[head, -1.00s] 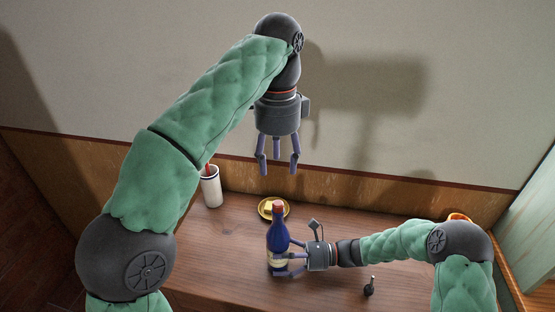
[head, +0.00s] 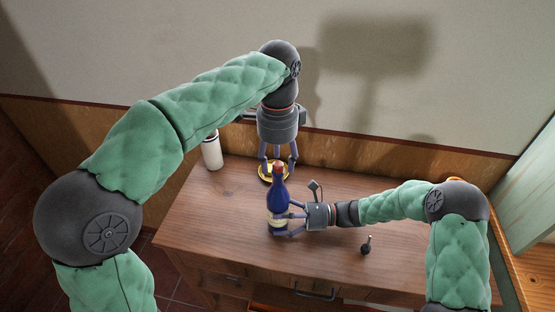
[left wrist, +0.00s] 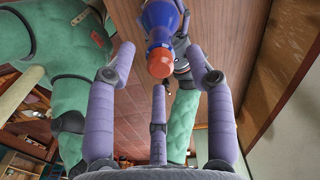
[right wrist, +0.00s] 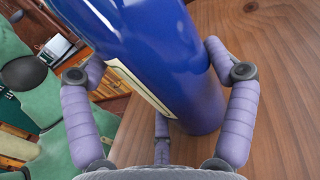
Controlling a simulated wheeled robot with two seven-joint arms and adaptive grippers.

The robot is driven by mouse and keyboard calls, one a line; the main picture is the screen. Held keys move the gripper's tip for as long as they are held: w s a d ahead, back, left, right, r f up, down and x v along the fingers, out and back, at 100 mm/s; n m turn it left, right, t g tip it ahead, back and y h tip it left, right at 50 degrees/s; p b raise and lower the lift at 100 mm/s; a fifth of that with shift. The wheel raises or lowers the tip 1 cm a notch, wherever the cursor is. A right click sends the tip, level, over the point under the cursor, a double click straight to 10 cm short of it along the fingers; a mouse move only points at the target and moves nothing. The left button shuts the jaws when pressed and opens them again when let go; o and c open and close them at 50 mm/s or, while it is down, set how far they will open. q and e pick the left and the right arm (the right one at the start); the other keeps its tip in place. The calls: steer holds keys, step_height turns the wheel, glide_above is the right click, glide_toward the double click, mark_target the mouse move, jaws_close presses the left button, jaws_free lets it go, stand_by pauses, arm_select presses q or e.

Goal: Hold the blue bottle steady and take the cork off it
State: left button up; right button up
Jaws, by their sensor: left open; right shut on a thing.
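The blue bottle (head: 279,192) stands upright on the wooden desk with a cream label and a red-orange cork (head: 279,165) on top. My right gripper (head: 283,224) is shut on the bottle's lower body from the right; the right wrist view shows its fingers around the blue side (right wrist: 165,75). My left gripper (head: 278,163) points down, open, with its fingers at the height of the cork. In the left wrist view the cork (left wrist: 160,62) lies ahead, between and beyond the spread fingers, and no finger touches it.
A gold dish (head: 266,174) sits behind the bottle, partly hidden by my left fingers. A small dark object (head: 366,246) stands to the right. The desk's front left is clear.

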mark_target(277, 164)
arm_select(q)
steer(key=shift+f, duration=0.35)
steer(key=shift+c, duration=0.2)
jaws_close()
steer(key=shift+r, duration=0.25)
steer(key=shift+r, duration=0.85)
steer(key=shift+r, duration=2.05)
